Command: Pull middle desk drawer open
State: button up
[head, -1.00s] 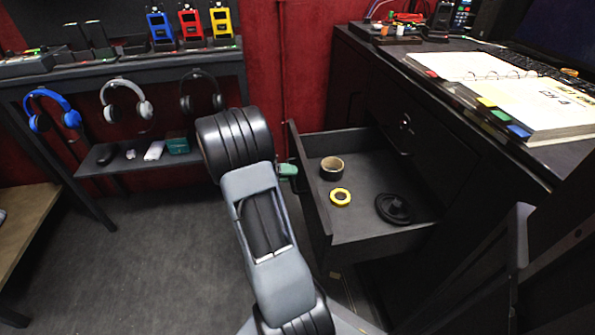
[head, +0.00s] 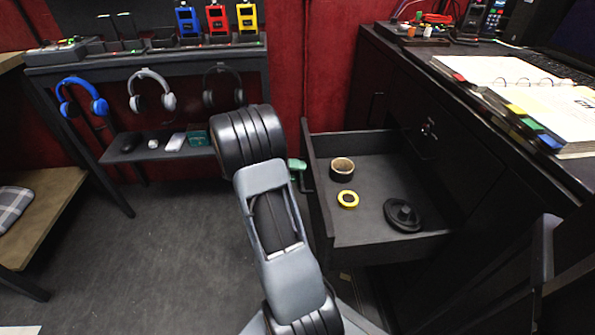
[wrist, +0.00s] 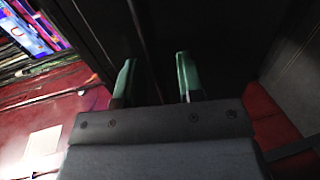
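An open black desk drawer (head: 385,240) sticks out to the left from the desk (head: 480,150). It holds a dark tape roll (head: 342,169), a yellow tape roll (head: 348,199) and a round black object (head: 402,215). My gripper (head: 297,166) is at the outer face of the drawer front, with a green finger showing beside a dark handle-like bar (head: 307,172). In the wrist view, the two green fingers of my gripper (wrist: 157,78) stand apart before a dark panel. I cannot make out the handle between them.
An open binder (head: 530,100) lies on the desk top. A shelf unit (head: 150,65) with hanging headphones stands along the back wall, left of my arm. A wooden bench (head: 45,215) is at the far left. The floor (head: 150,240) between is clear.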

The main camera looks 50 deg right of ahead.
jog(key=shift+a, duration=0.1)
jog(key=p+v, duration=0.3)
jog(key=v, duration=1)
jog(key=shift+w+a, duration=0.25)
jog(key=shift+w, duration=0.05)
jog(key=s+a+r+n+t+y+p, duration=0.3)
jog(key=a+r+t+p, duration=0.2)
jog(key=a+r+p, duration=0.2)
jog(key=s+a+r+n+t+y+p, duration=0.3)
jog(key=a+r+p, duration=0.4)
jog(key=r+p, duration=0.5)
jog(key=s+a+r+n+t+y+p, duration=0.3)
jog(key=a+r+p, duration=0.5)
jog(key=r, duration=0.7)
jog(key=s+t+y+p, duration=0.1)
jog(key=t+y, duration=0.1)
jog(key=t, duration=0.1)
jog(key=shift+s+r+t+p, duration=0.3)
jog(key=shift+s+t+p, duration=0.05)
jog(key=shift+t+p, duration=0.05)
